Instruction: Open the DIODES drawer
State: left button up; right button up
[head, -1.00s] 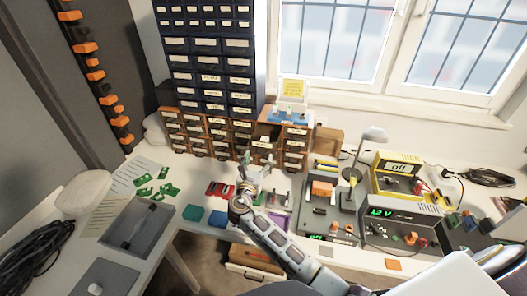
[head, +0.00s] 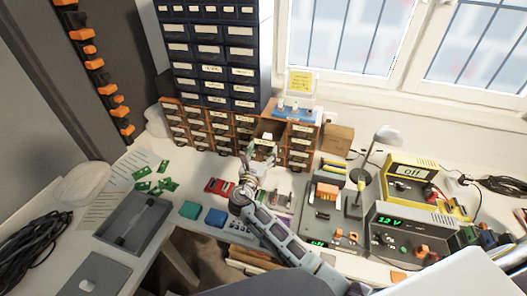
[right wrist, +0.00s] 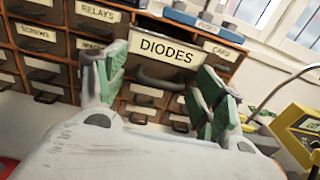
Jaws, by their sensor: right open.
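The DIODES drawer (right wrist: 166,50) is in the middle of the right wrist view, with a white label and a dark curved handle (right wrist: 158,80). Its front stands out from its neighbours. In the head view the drawer (head: 263,141) sticks out of the brown wooden cabinet and its inside shows behind the front. My right gripper (right wrist: 158,92) is open, its green-padded fingers to either side of the handle, with no visible grip on it. In the head view the right gripper (head: 252,170) is just in front of the drawer. My left gripper is not in view.
Below the cabinet lie green circuit boards (head: 156,185), a red item (head: 221,186) and blue boxes (head: 203,215). A lamp (head: 384,137) and bench instruments (head: 410,230) stand to the right. A dark drawer tower (head: 215,60) rises behind the cabinet.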

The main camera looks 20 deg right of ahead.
grip_shut()
dwell(0.4)
